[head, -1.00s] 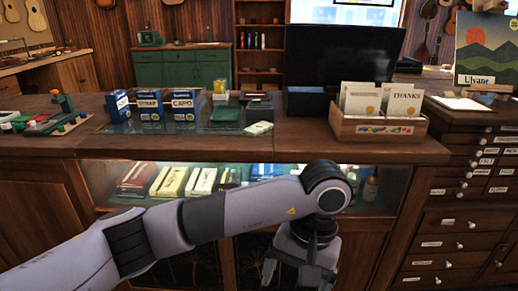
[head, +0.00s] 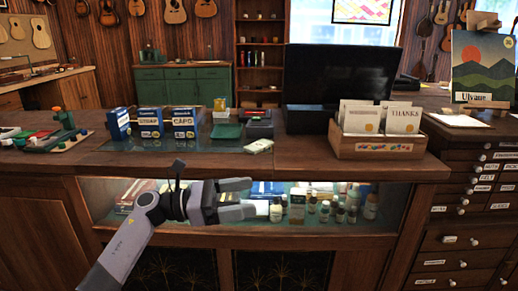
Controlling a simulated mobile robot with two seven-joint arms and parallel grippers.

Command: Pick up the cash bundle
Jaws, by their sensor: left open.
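The cash bundle (head: 259,147) looks like a small pale green-white packet lying flat on the wooden counter (head: 300,165), near its front edge. My right gripper is not in view.
Blue strap and capo boxes (head: 151,121) and a green tray (head: 226,131) stand left of the bundle. A dark monitor (head: 328,68) and a wooden card box (head: 380,146) stand to its right. The counter's front edge lies between gripper and bundle.

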